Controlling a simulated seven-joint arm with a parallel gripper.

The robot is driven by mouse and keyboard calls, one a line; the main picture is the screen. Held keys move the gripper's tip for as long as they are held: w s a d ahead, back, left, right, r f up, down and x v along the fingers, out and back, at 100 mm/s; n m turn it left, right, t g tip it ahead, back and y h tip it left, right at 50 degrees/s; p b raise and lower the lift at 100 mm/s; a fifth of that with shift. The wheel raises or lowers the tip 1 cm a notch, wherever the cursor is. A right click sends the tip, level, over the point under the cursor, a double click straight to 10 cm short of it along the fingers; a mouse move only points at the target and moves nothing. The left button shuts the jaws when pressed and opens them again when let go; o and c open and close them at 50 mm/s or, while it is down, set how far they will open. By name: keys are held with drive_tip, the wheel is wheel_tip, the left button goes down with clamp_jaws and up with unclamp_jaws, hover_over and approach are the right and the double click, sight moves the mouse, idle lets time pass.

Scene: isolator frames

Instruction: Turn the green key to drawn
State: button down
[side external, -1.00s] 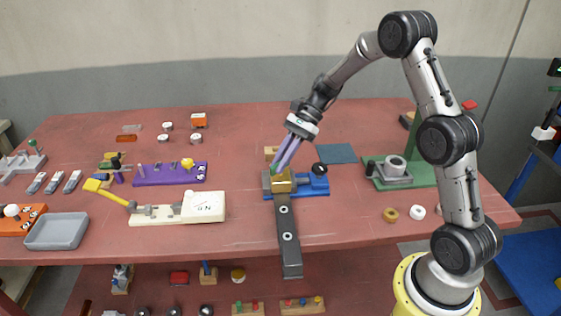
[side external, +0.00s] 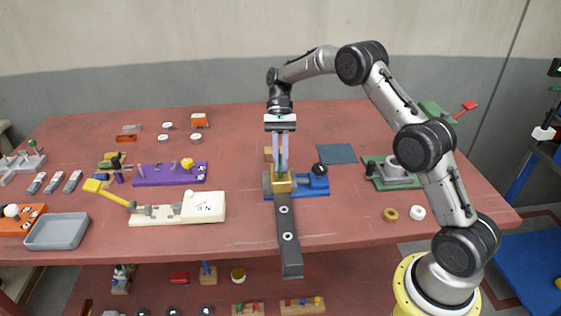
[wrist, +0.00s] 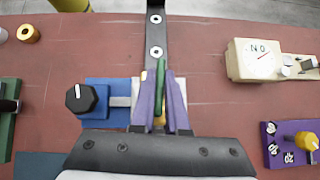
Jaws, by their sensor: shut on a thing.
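The green key (side external: 281,163) stands up from a brass-coloured lock block (side external: 281,184) on a blue base (side external: 317,190). My gripper (side external: 281,166) points straight down above the block, with its pale purple fingers shut on the key. In the wrist view the key (wrist: 160,70) shows as a narrow green strip between the two finger tips (wrist: 160,88). The fingers hide much of the key and block there. Any marking for the drawn position is not readable.
A dark grey bar (side external: 287,240) with bolts runs from the block over the table's front edge. A black knob (wrist: 80,98) sits on the blue base. A white gauge box (side external: 204,206) and a purple board (side external: 170,174) lie left. A green fixture (side external: 425,175) stands right.

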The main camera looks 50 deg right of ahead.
drive_tip(key=shift+r+n+g, duration=0.1)
drive_tip(key=shift+n+g, duration=0.2)
drive_tip(key=shift+n, duration=0.2)
drive_tip(key=c, duration=0.9)
unclamp_jaws()
